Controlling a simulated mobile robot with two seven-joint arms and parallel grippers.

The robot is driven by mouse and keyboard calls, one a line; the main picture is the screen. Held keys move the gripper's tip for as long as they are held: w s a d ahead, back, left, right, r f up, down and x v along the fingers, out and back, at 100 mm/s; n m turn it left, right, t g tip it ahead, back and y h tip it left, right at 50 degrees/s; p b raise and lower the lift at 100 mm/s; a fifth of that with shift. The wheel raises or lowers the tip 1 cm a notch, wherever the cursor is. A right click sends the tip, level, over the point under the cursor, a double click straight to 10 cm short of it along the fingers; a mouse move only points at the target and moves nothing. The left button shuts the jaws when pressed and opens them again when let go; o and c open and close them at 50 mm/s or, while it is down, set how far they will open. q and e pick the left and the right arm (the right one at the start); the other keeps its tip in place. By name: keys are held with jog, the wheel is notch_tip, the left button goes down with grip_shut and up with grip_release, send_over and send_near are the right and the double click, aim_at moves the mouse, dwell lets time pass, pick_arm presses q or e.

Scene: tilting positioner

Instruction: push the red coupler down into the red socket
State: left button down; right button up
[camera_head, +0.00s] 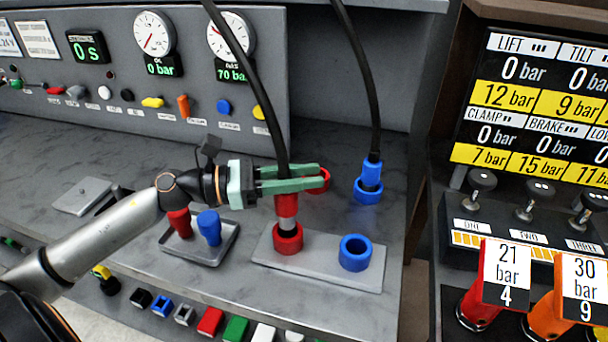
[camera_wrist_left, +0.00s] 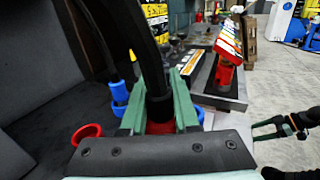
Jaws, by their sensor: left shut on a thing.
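The red coupler (camera_head: 287,205) hangs upright on a black hose, with a pale band and a black nose below its red body. My left gripper (camera_head: 312,178) is shut on it, its green fingers on either side of the upper part. The nose meets the red socket (camera_head: 287,240) on the grey plate; I cannot tell how deep it sits. In the left wrist view the coupler (camera_wrist_left: 160,128) shows between the fingers, and its lower end is hidden. My right gripper (camera_wrist_left: 257,130) shows at the right of that view, fingers apart and empty.
An empty blue socket (camera_head: 355,252) is on the same plate (camera_head: 322,267). Behind stand another red socket (camera_head: 319,181), partly hidden by my fingers, and a blue coupler (camera_head: 371,175) with its hose. A tray (camera_head: 200,255) with red and blue caps stands left.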

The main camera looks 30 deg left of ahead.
jog(key=shift+s+f, duration=0.1)
jog(key=shift+f, duration=0.15)
pick_arm(q)
jog(key=shift+b, duration=0.35)
pick_arm(e)
jog(key=shift+f, duration=0.2)
dwell(0.6)
pick_arm(q)
jog(key=shift+f+b, duration=2.4)
jog(key=shift+f, duration=0.15)
pick_arm(e)
jog(key=shift+f, duration=2.5)
pick_arm(q)
jog(key=c, duration=0.6)
grip_release()
jog(key=shift+f, duration=0.1)
jog(key=b+v, duration=0.1)
jog(key=v, duration=1.1)
jog(key=shift+s+a, duration=0.15)
jog(key=shift+a, duration=0.05)
pick_arm(e)
jog(key=a, duration=0.1)
jog(key=w+a+r, duration=0.1)
jog(key=a, duration=0.1)
jog(key=shift+w+r+n+y, duration=0.25)
jog(key=shift+r+n+y, duration=0.05)
jog(key=shift+r+y, duration=0.1)
